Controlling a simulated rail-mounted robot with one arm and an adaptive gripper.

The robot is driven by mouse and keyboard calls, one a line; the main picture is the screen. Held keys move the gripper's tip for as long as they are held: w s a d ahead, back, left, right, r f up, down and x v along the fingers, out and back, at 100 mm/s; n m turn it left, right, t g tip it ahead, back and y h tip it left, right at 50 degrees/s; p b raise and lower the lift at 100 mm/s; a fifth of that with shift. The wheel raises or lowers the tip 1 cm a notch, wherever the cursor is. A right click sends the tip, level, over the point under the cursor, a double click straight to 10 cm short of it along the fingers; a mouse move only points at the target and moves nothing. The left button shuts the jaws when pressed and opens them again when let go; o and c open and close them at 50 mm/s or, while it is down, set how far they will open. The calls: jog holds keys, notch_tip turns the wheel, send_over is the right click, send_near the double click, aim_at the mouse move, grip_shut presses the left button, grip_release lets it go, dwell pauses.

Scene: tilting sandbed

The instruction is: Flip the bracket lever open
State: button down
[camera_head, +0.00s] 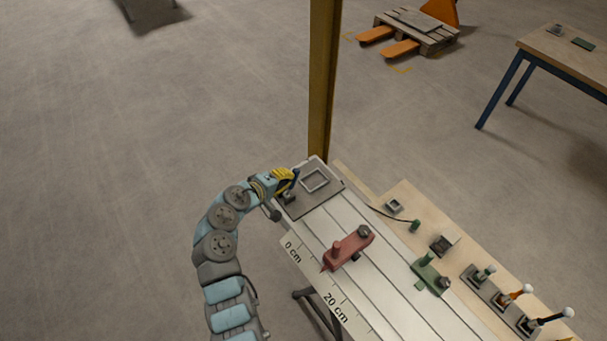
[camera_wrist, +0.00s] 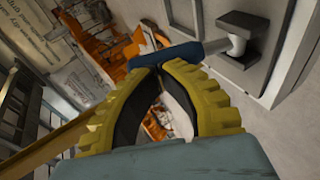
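The bracket lever (camera_wrist: 165,55) is a dark blue bar in the wrist view, joined at its right end to a light grey pivot knob on a grey bracket (camera_wrist: 243,27). In the head view the blue lever (camera_head: 295,175) shows small at the far left corner of the bed. My gripper (camera_wrist: 159,69) has yellow ribbed fingers with dark inner pads. The tips meet right at the lever's lower edge, with an empty gap between the pads behind them. I see nothing held, and cannot tell whether the tips touch the lever. In the head view my gripper (camera_head: 287,173) is beside the bracket corner.
A grey plate with a raised square frame (camera_head: 315,180) adjoins the lever. A yellow post (camera_head: 322,90) stands just behind. A red clamp (camera_head: 348,247) and a green one (camera_head: 430,275) sit farther along the slotted bed (camera_head: 385,290). Open floor lies left.

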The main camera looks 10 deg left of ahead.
jog(key=shift+w+f, duration=0.1)
dwell(0.3)
jog(key=shift+s+a+r+p, duration=0.15)
jog(key=shift+s+r+p, duration=0.25)
jog(key=shift+p, duration=0.1)
jog(key=v, duration=1.3)
jog(key=shift+f, duration=0.35)
